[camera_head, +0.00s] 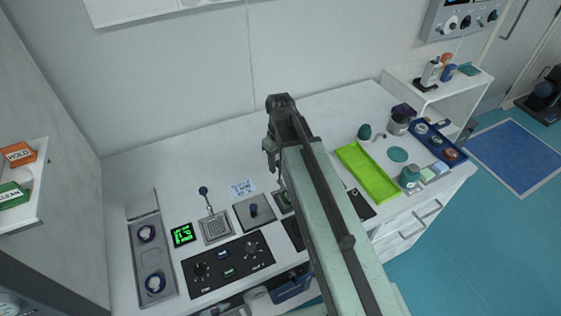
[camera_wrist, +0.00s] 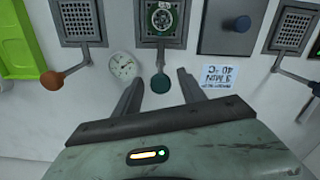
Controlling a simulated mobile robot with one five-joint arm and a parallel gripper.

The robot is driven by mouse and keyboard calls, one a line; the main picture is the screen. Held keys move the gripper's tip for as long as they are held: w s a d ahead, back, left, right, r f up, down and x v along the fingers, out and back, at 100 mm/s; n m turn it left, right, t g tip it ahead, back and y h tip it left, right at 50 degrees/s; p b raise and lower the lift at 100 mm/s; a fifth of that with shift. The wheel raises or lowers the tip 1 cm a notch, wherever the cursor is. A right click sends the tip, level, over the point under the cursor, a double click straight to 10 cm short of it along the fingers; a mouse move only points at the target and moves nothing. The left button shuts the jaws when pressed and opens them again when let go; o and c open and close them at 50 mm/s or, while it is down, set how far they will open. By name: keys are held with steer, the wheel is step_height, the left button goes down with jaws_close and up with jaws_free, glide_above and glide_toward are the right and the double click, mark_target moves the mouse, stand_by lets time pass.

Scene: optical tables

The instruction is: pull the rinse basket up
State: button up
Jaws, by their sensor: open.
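Three perforated wells with handled baskets show in the wrist view. The middle basket (camera_wrist: 161,17) holds a round part, and its handle ends in a teal knob (camera_wrist: 161,84). The left basket (camera_wrist: 78,18) has an orange knob (camera_wrist: 53,80); the right basket (camera_wrist: 297,27) has a handle running down right. No readable label tells which is the rinse basket. My gripper (camera_wrist: 160,82) is open, its fingers on either side of the teal knob; contact cannot be told.
A grey lid (camera_wrist: 228,35) with a blue knob lies between the middle and right baskets. A round dial (camera_wrist: 124,66) and a printed label (camera_wrist: 219,77) flank the fingers. A green tray (camera_head: 367,172) lies right of my arm. The back counter is clear at left.

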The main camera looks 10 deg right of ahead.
step_height(320, 180, up, 8)
steer(key=p, duration=0.7)
steer(key=shift+f, duration=0.25)
